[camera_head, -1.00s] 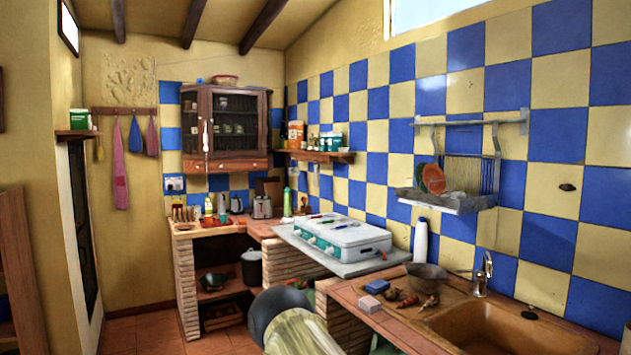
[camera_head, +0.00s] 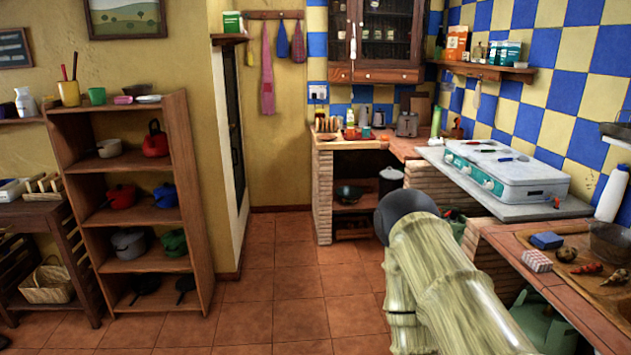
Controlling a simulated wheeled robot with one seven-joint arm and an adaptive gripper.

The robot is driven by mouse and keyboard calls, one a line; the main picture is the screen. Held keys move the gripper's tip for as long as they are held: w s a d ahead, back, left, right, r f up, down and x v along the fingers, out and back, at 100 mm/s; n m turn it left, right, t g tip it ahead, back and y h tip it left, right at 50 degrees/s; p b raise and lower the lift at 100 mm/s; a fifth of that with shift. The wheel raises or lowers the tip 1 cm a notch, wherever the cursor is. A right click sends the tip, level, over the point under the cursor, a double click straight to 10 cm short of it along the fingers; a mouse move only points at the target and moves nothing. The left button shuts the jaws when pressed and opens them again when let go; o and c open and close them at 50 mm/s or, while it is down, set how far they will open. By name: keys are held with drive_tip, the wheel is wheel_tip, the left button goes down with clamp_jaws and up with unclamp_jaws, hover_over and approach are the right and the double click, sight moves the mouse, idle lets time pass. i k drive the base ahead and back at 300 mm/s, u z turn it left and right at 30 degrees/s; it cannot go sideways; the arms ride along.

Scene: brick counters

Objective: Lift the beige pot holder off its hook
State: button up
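No thing in view is clearly the beige pot holder. A small pale item (camera_head: 477,95) hangs under the wall shelf at the right, but it is too small to identify. A peg rail (camera_head: 273,15) on the back wall holds a long pink cloth (camera_head: 267,70), a blue mitt-like item (camera_head: 282,40), a dark reddish one (camera_head: 298,42) and a small yellow item (camera_head: 249,57). My gripper is not in view; only part of my arm shows at the lower middle right, with a dark rounded end.
A wooden shelf unit (camera_head: 128,178) with several pots stands at the left. The tiled floor (camera_head: 290,285) is clear in the middle. Brick counters run along the back and right, with a white stove (camera_head: 508,172) and a sponge (camera_head: 547,240). A wall cupboard (camera_head: 377,35) hangs at the back.

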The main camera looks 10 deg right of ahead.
sight(476, 100)
drive_tip(key=u, duration=0.05)
drive_tip(key=i, duration=1.65)
drive_tip(key=z, duration=0.45)
drive_tip(key=i, duration=1.65)
drive_tip(key=z, duration=0.95)
drive_tip(key=i, duration=1.45)
drive_tip(key=z, duration=0.55)
